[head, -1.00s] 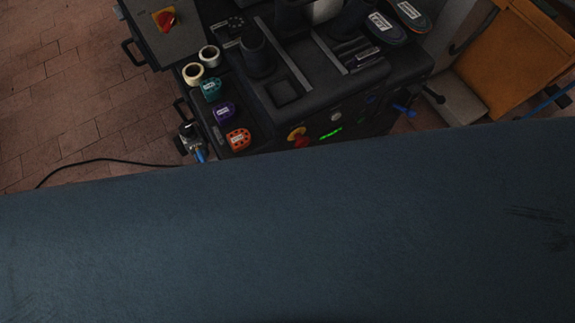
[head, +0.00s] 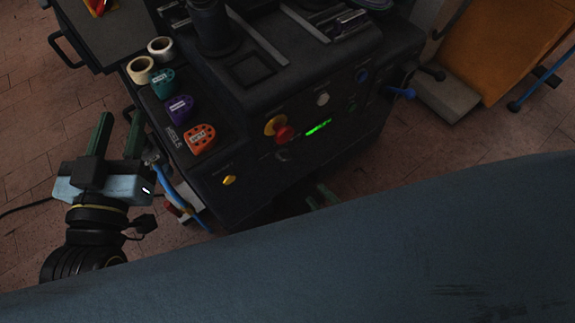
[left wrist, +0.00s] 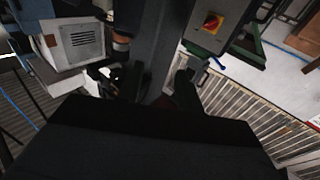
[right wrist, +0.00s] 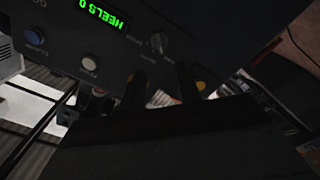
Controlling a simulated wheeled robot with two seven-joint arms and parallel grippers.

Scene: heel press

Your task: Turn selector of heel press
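The heel press (head: 250,140) is a dark machine with a sloping front panel. Its selector (head: 284,155) is a small dark knob below the red button; in the right wrist view the selector (right wrist: 158,42) shows more clearly, with small labels around it. My right gripper (head: 318,196) is low in front of the panel, mostly hidden by the blue-grey surface in front. In the right wrist view its two fingers (right wrist: 162,82) are apart, empty, pointing toward the panel near the selector without visible contact. My left gripper (head: 118,132) is open and empty, left of the press.
Tape rolls (head: 141,69) and coloured pieces (head: 200,138) lie on the left shelf. A blue-grey surface (head: 300,260) fills the foreground.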

